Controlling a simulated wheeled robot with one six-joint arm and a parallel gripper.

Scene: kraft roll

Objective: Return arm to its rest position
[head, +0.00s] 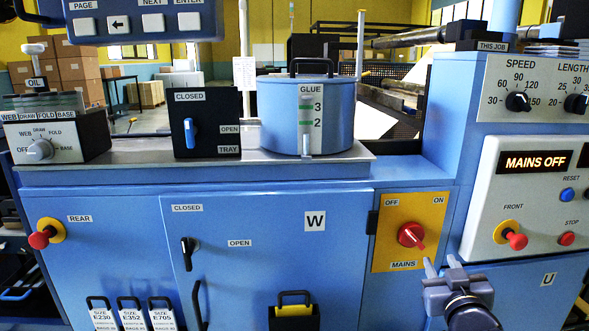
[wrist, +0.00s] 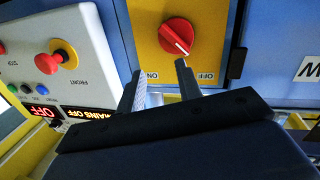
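My gripper (head: 443,266) is at the lower right of the head view, in front of the machine, just below and right of the yellow mains panel (head: 428,255). In the wrist view my gripper (wrist: 159,78) has its two fingers apart with nothing between them. The red mains knob (head: 411,235) lies beyond the fingertips, apart from them. In the wrist view the knob (wrist: 176,36) is seen upside down, its white mark on the side toward the OFF label. The display (head: 538,162) reads MAINS OFF.
The right console carries a red FRONT button (head: 515,240), a red STOP button (head: 567,239) and a blue RESET button (head: 567,195). A cabinet door (head: 262,255) with a handle is left of the mains panel. A blue glue pot (head: 275,115) stands on the ledge above.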

